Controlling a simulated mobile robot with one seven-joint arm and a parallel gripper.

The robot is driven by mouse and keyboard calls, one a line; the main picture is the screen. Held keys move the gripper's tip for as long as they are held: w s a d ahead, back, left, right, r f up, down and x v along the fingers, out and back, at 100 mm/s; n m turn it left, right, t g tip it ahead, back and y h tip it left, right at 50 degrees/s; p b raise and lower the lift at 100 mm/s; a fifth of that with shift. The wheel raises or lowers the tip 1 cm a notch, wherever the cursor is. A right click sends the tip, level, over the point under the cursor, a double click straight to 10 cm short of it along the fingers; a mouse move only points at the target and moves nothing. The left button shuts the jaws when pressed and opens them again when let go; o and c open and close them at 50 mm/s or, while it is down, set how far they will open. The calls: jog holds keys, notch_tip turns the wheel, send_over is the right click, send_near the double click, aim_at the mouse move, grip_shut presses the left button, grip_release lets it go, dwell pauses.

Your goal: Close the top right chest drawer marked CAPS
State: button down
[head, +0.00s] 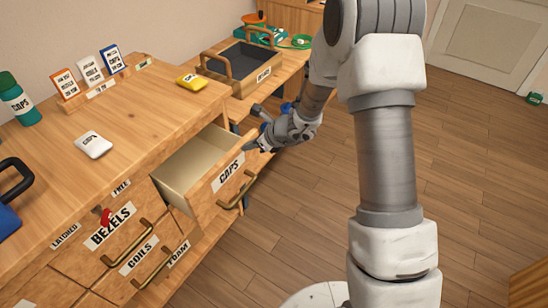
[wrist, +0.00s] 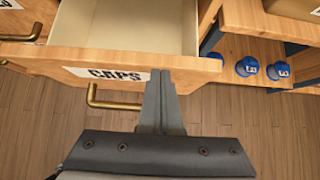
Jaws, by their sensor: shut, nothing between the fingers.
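The CAPS drawer (head: 222,184) is pulled out at the top right of the wooden chest, and its inside looks empty. In the wrist view the CAPS drawer front (wrist: 190,69) runs across the picture, with its brass handle (wrist: 108,99) below the label. My gripper (head: 254,147) is shut and empty, at the right part of the drawer's front.
The BEZELS drawer (head: 118,232) is left of the CAPS drawer, with a red piece (head: 105,216) above its label.

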jog(key=w+a+p, duration=0.1)
jog(key=w+a, duration=0.5)
jog(key=a, duration=0.2)
jog(key=shift+w+p, duration=0.15)
jog(key=shift+p, duration=0.25)
jog(key=shift+d, duration=0.1)
